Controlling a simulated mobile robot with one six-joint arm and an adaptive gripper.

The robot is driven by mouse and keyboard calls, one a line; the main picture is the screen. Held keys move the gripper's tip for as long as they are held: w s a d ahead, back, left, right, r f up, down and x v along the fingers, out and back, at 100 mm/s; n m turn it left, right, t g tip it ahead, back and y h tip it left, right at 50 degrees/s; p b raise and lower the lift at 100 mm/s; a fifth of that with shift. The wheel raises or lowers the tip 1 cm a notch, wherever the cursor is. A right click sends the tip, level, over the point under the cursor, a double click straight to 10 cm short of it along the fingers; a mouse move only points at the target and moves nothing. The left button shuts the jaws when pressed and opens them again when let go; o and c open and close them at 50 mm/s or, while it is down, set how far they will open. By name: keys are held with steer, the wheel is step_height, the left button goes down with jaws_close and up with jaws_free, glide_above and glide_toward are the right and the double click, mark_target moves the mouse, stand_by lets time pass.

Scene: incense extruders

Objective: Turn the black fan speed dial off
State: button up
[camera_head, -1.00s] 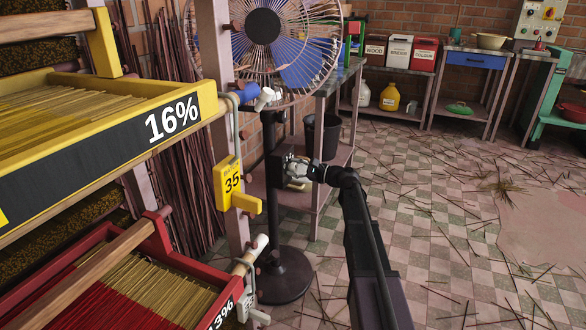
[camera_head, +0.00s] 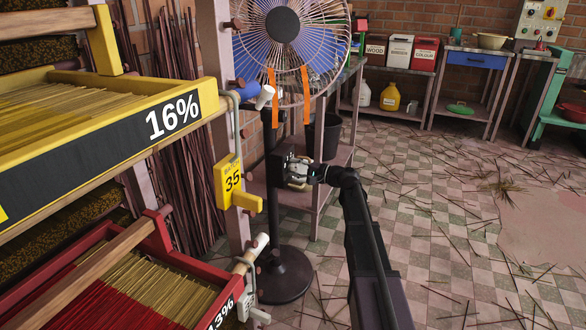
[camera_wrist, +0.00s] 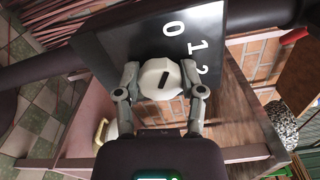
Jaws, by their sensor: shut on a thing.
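The fan speed dial (camera_wrist: 158,87) is a pale round knob with a black mark, on a black control box (camera_wrist: 110,45), in the wrist view. White figures 0, 1 and 2 stand at its upper right; I cannot tell which one the mark faces. My gripper (camera_wrist: 159,72) is shut on the knob, one finger on each side. In the head view my gripper (camera_head: 297,171) is at the box (camera_head: 280,160) on the stand. The fan (camera_head: 283,25) has a wire cage, and two orange ribbons (camera_head: 272,98) hang straight down in front.
A yellow drawer (camera_head: 208,95) and a red drawer (camera_head: 160,240) of incense sticks jut in at left. A yellow 35 tag (camera_head: 229,183) hangs beside the fan. A black bucket (camera_head: 325,138) stands behind. The tiled floor at right has scattered sticks.

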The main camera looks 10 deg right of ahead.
steer(key=shift+w+d, duration=0.1)
steer(key=shift+d, duration=0.15)
steer(key=o, duration=1.1)
steer(key=shift+o, duration=0.2)
steer(key=shift+a, duration=0.1)
steer(key=v, duration=1.2)
steer(key=shift+a, duration=0.15)
